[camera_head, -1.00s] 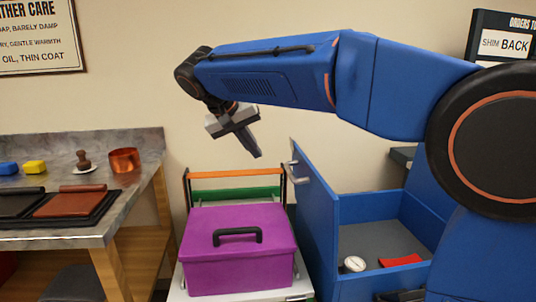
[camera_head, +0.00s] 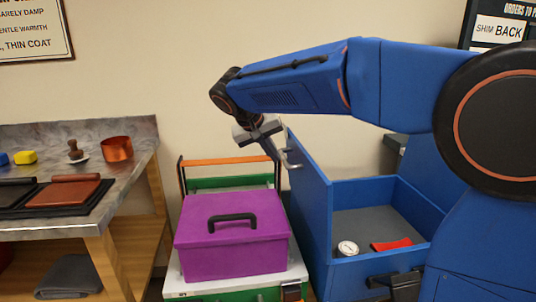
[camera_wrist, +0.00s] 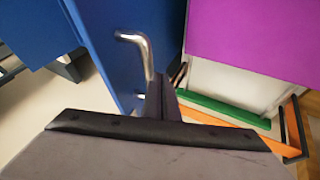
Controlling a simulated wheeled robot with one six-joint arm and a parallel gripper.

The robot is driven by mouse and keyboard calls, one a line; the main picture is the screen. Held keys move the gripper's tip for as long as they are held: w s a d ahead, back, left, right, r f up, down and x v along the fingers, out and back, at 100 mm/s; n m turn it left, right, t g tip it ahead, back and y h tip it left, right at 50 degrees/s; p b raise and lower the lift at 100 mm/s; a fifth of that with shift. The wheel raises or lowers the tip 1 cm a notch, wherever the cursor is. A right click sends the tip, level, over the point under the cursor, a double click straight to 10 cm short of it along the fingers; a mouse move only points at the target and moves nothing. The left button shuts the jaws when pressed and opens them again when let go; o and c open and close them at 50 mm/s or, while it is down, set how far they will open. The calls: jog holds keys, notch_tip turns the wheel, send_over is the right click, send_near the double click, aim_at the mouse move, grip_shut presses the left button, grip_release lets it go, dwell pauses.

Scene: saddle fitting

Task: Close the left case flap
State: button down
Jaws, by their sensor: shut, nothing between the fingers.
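The blue case (camera_head: 380,187) is open at the right in the head view. Its left flap (camera_head: 308,195) stands upright along the case's left side and shows as a blue panel in the wrist view (camera_wrist: 112,45). A silver handle (camera_head: 293,158) is on the flap's outer face; it also shows in the wrist view (camera_wrist: 146,52). My gripper (camera_head: 277,157) is shut and empty, on the outer, left side of the flap close to the handle. In the wrist view its fingertips (camera_wrist: 163,82) are beside the handle; I cannot tell whether they touch it.
A purple box (camera_head: 232,240) with a black handle stands left of the flap, before an orange and green frame (camera_head: 225,162). A gauge (camera_head: 347,248) and a red piece (camera_head: 391,245) lie in the case. A workbench (camera_head: 130,175) is at the left.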

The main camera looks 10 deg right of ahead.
jog(key=shift+d, duration=0.1)
dwell(0.3)
jog(key=shift+d+r+y, duration=0.4)
jog(key=shift+d, duration=0.35)
jog(key=d+m+y, duration=0.2)
jog(key=d+y, duration=0.6)
jog(key=d, duration=1)
jog(key=d+f+m+y, duration=0.2)
jog(key=d+f+y, duration=0.7)
jog(key=d+f, duration=0.5)
jog(key=shift+f+t+y, duration=0.2)
jog(key=shift+t+y, duration=0.1)
jog(key=shift+t, duration=0.1)
jog(key=shift+f, duration=0.1)
